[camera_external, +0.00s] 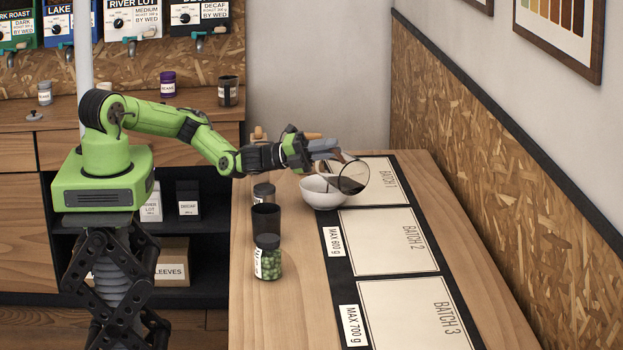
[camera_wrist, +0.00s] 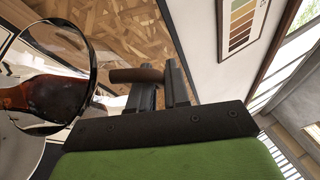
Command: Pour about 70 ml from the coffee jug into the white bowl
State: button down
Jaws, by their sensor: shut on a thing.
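The coffee jug (camera_external: 353,178) is a clear glass vessel, held tilted above the right side of the white bowl (camera_external: 316,196). In the wrist view the jug (camera_wrist: 68,45) fills the left edge, with dark brown coffee (camera_wrist: 42,95) lying against its lower side. My gripper (camera_external: 328,150) is shut on the jug's handle; in the wrist view a brown handle (camera_wrist: 134,75) shows at the fingertips (camera_wrist: 160,80). The bowl (camera_wrist: 18,150) shows partly behind the jug there. The bowl's inside is mostly hidden, and I cannot make out a stream of coffee.
A jar of green beans (camera_external: 267,260), a dark cup (camera_external: 266,220) and a dark-lidded jar (camera_external: 263,193) stand left of the bowl. A black mat with panels (camera_external: 385,240) lies along the wooden counter (camera_external: 300,310). A chipboard wall (camera_external: 500,150) bounds the right side.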

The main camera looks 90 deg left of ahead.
aim_at(341, 174)
jog(key=d+r+p, duration=0.1)
jog(key=p, duration=0.1)
jog(key=w+r+m+g+p, duration=0.1)
jog(key=shift+d+r+m+p, duration=0.15)
jog(key=shift+d+m+p, duration=0.15)
jog(key=shift+d+p, duration=0.1)
jog(key=d+f, duration=0.1)
jog(key=w+d+f+m+g+p, duration=0.1)
jog(key=d+f+g+p, duration=0.1)
jog(key=shift+w+d+f+m+y, duration=0.1)
jog(key=shift+w+d+m+y, duration=0.2)
jog(key=shift+w+d+y, duration=0.1)
jog(key=d+f+m+g+p, duration=0.1)
jog(key=p, duration=0.2)
jog(key=shift+f+g+y, duration=0.2)
jog(key=shift+g+y, duration=0.1)
jog(key=shift+y, duration=0.1)
jog(key=shift+a, duration=0.1)
dwell(0.4)
